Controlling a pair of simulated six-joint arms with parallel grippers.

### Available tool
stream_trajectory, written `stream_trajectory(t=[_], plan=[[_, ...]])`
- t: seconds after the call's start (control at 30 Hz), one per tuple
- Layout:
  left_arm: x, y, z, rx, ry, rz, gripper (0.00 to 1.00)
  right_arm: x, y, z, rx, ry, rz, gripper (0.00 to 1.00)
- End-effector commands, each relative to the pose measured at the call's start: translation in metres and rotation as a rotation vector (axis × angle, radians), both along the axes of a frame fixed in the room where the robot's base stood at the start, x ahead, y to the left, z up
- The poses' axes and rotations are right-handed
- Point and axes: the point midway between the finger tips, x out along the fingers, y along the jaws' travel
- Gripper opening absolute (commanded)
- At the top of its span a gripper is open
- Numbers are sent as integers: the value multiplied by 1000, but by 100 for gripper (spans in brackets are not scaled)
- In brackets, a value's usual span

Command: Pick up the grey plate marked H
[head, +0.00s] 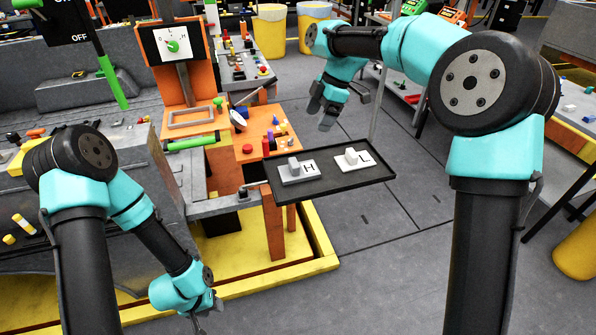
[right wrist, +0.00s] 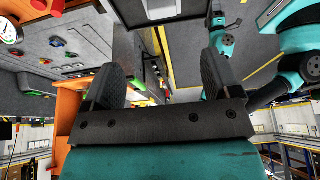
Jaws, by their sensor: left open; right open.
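The grey plate marked H (head: 312,169) lies flat on the left part of a black tray (head: 340,186) in the head view, with a raised grey knob on it. A similar plate marked L (head: 364,157) lies to its right on the tray. My right gripper (head: 327,119) is open and empty, above and behind the tray, apart from both plates. Its two dark fingers stand wide apart in the right wrist view (right wrist: 163,78). My left gripper (head: 203,322) is low at the bottom of the head view, far from the tray, with its tips partly cut off.
An orange bench with knobs (head: 262,145) stands left of the tray. A thin upright post (head: 377,108) rises at the tray's back edge. A yellow-edged platform (head: 285,268) lies below. Open grey floor (head: 400,260) is right of the tray.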

Motion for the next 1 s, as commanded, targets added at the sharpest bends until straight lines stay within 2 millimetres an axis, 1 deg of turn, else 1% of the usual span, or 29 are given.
stream_trajectory(t=[0.03,0.4,0.6,0.73,1.0], plan=[[0,0,0,0,0,0,43,-1,3,-8,-1,4,2,83],[0,0,0,0,0,0,43,-6,27,-66,-1,4,2,83],[0,0,0,0,0,0,43,-9,37,-93,0,2,1,83],[0,0,0,0,0,0,43,-9,40,-99,0,1,0,83],[0,0,0,0,0,0,43,-9,40,-100,0,0,0,83]])
